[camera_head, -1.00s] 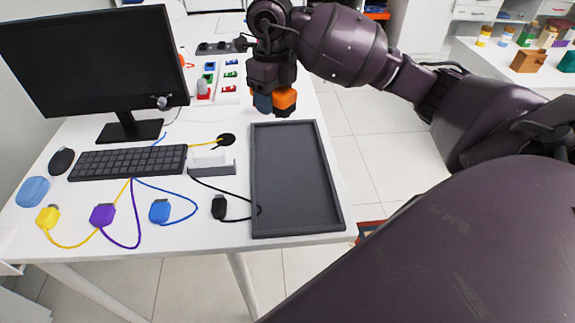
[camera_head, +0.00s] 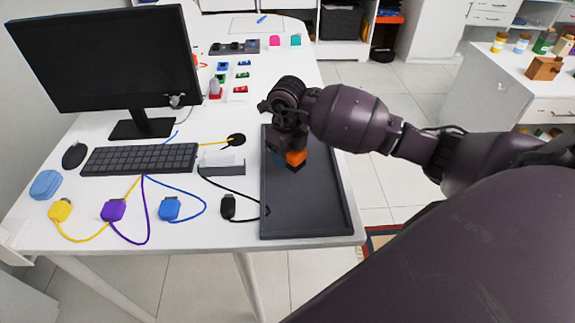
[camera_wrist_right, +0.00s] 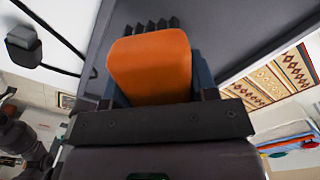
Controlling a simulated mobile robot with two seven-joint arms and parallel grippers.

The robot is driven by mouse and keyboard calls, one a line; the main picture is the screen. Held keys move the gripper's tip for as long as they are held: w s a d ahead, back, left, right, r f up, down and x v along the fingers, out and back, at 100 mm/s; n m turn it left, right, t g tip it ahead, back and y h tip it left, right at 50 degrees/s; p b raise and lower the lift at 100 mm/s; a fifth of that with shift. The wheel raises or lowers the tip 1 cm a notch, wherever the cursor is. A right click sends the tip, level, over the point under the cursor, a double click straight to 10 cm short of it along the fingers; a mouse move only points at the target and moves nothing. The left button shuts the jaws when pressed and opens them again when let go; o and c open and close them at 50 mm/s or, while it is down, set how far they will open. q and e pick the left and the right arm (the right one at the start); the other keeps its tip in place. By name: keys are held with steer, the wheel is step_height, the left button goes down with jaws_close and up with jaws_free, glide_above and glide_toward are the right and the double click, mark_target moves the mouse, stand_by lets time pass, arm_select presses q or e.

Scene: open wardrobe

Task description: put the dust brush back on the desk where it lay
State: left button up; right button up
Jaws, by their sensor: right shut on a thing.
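The dust brush (camera_head: 296,157) has an orange body; in the right wrist view its orange block (camera_wrist_right: 150,68) fills the middle, with dark bristles at its far end. My right gripper (camera_head: 287,158) is shut on it, a finger on either side. The gripper points down over the upper half of the dark grey tray (camera_head: 305,215) on the white desk (camera_head: 215,235). I cannot tell whether the bristles touch the tray floor. My left gripper is not in view.
Left of the tray are a black plug (camera_head: 228,206) with its cable, a blue plug (camera_head: 169,208), a purple plug (camera_head: 113,210), a yellow plug (camera_head: 61,209) and a keyboard (camera_head: 140,159). A monitor (camera_head: 105,65) stands behind. The lower tray is bare.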

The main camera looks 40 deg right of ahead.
mark_target(287, 173)
steer(key=shift+f, duration=2.2)
steer(key=shift+f, duration=0.2)
steer(key=o, duration=1)
steer(key=shift+c, duration=0.2)
steer(key=shift+r, duration=0.15)
steer(key=shift+r, duration=0.25)
step_height(287, 173, up, 12)
steer(key=shift+f, duration=0.15)
steer(key=shift+s+f, duration=0.1)
